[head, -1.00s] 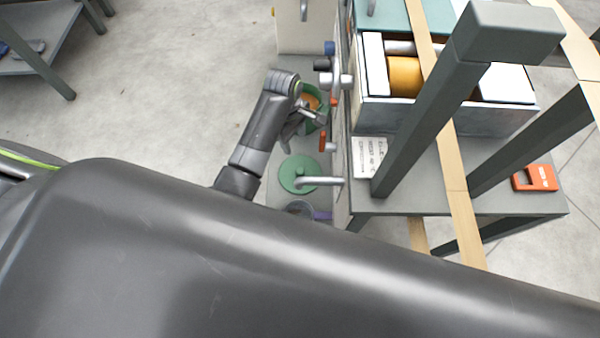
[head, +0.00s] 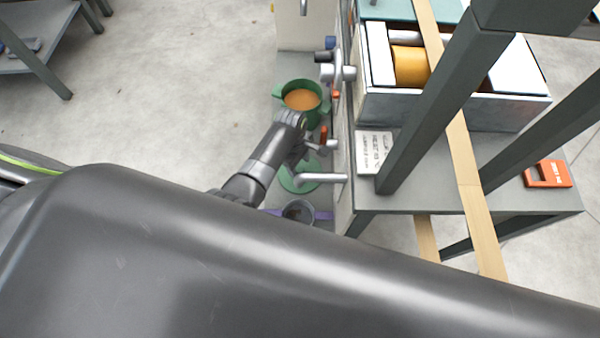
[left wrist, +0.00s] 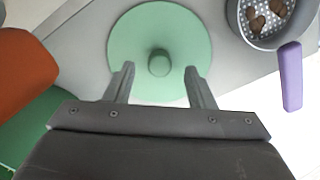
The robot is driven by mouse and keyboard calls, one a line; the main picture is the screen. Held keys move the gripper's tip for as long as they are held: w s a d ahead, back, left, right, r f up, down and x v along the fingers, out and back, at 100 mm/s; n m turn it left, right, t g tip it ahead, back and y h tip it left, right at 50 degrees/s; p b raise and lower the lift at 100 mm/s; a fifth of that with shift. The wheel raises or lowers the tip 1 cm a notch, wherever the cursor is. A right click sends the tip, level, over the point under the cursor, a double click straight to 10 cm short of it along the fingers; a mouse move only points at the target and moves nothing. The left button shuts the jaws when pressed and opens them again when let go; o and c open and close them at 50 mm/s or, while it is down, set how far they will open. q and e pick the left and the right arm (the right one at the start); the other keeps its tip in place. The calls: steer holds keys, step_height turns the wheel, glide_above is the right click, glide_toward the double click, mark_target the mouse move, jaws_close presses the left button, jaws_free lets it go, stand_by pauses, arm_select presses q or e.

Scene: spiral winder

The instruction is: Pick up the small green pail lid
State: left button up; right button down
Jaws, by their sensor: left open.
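The small green pail lid (left wrist: 165,28) is a flat round disc with a short knob (left wrist: 159,63) at its middle. In the left wrist view my open left gripper (left wrist: 160,72) has one finger on each side of the knob's line, with nothing held. I cannot tell how far above the lid the fingertips are. In the head view the lid (head: 292,183) is partly hidden by my left arm and a grey pipe. My left gripper (head: 308,150) is above it. My right gripper is not seen.
A green pail (head: 302,98) with orange-brown contents stands beyond the lid. A strainer pan (head: 299,211) with a purple handle (left wrist: 291,78) sits beside the lid. A grey pipe (head: 320,178) and a red-handled valve (head: 323,135) stick out from the machine at the right.

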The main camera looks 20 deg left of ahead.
mark_target(300, 171)
arm_select(q)
step_height(300, 171, down, 3)
steer(key=shift+d+r+b, duration=0.1)
steer(key=shift+r+b, duration=0.05)
steer(key=shift+b, duration=0.15)
steer(key=c, duration=1.1)
